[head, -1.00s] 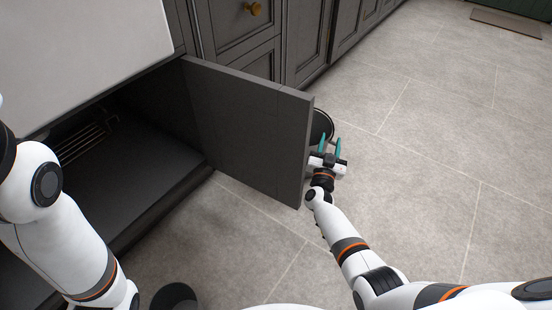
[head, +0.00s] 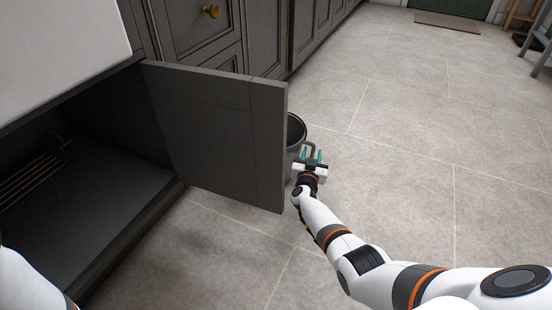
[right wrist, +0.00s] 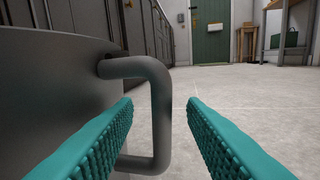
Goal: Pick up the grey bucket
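The grey bucket (head: 296,130) stands on the floor, partly hidden behind the open cabinet door in the head view. Its curved side fills the left of the right wrist view (right wrist: 50,82). A grey side handle (right wrist: 160,112) sticks out from it. My right gripper (head: 313,157) is at the handle. Its teal fingers (right wrist: 160,110) are open, one on each side of the handle's upright bar, with a gap visible at the right finger. Contact at the left finger cannot be told. My left gripper is out of view.
The open dark cabinet door (head: 215,130) stands close to the left of my right gripper and the bucket. The cabinet inside holds a wire rack (head: 35,172). Tiled floor to the right is clear. A green door (right wrist: 211,35) and a wooden stool (right wrist: 247,40) are far off.

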